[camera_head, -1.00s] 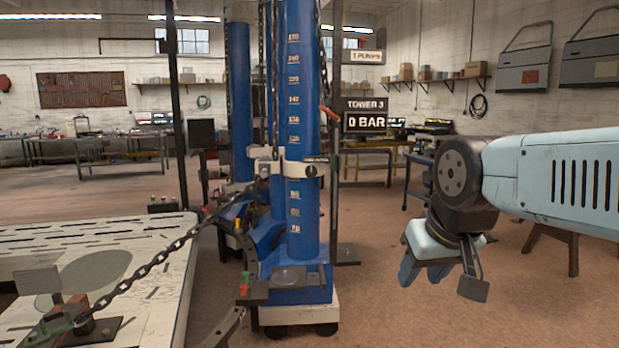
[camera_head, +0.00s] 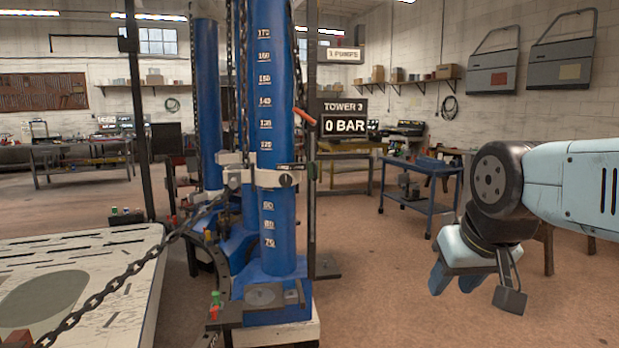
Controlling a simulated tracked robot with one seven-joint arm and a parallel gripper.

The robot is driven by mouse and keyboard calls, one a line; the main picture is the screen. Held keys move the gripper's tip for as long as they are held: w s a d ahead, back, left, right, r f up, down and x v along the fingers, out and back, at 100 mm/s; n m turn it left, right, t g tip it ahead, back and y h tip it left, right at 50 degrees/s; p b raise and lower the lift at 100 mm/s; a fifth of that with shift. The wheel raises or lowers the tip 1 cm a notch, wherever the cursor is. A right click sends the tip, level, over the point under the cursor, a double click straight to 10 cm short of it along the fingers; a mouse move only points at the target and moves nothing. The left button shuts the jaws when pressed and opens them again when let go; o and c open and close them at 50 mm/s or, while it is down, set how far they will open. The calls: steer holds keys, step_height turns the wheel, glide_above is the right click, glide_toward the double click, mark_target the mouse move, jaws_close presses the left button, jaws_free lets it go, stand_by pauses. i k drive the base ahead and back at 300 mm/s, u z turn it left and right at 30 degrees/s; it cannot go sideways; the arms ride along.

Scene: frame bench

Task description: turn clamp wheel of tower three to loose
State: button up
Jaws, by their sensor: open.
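The blue tower (camera_head: 275,225) with white height marks stands left of centre, next to a sign (camera_head: 344,115) reading TOWER 3 and 0 BAR. A pale clamp collar (camera_head: 266,178) wraps the tower. A small dark round knob (camera_head: 286,180), which looks like the clamp wheel, sits on its front below a small dark label strip too small to read. My gripper (camera_head: 455,282) is open and empty, hanging fingers down on the right. It is well apart from the wheel, lower and to its right.
A red-orange lever (camera_head: 304,115) sticks out beside the tower. A blue trolley (camera_head: 420,205) stands behind my arm. The floor between tower and gripper is clear.

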mark_target(285, 180)
steer(key=z, duration=0.2)
steer(key=i, duration=1.15)
steer(key=u, duration=0.4)
steer(key=i, duration=0.5)
steer(key=u, duration=0.4)
steer(key=k, duration=0.75)
steer(key=u, duration=0.2)
steer(key=i, duration=0.75)
steer(key=z, duration=0.15)
